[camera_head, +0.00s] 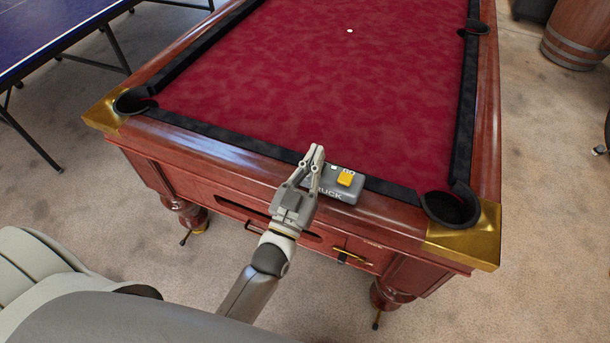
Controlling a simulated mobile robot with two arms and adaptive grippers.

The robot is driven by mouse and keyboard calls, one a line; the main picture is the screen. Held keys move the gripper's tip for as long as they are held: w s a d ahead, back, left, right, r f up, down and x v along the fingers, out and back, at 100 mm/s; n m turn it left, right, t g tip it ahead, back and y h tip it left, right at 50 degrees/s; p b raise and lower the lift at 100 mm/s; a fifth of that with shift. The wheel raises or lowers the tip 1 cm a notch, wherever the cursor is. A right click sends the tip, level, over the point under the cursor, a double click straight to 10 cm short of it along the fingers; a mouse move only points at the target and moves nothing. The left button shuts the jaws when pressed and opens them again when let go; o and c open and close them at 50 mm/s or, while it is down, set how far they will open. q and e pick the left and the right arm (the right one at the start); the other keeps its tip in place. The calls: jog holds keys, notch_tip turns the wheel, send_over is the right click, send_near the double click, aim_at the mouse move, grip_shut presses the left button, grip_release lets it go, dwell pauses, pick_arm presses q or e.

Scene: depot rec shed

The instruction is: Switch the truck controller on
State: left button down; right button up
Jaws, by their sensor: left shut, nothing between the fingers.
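The truck controller (345,192) is a small grey box with a yellow switch or button (346,179) on top and lettering ending in "UCK" on its front. It sits on the near wooden rail of the pool table, against the black cushion. My left gripper (316,150) is shut and empty. In the picture its fingertips are just left of and above the controller, and the gripper hides the controller's left end. I cannot tell whether it touches the box. My right gripper is not in view.
The pool table (330,75) has red cloth, black corner pockets and brass corners. A white spot or ball (349,30) is far up the cloth. A blue table (45,30) stands at upper left, a wooden barrel (577,35) at upper right. Carpet (60,195) is open at left.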

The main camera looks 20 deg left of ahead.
pick_arm(q)
notch_tip(320, 180, down, 4)
jog(key=shift+s+r, duration=0.15)
jog(key=shift+f, duration=0.25)
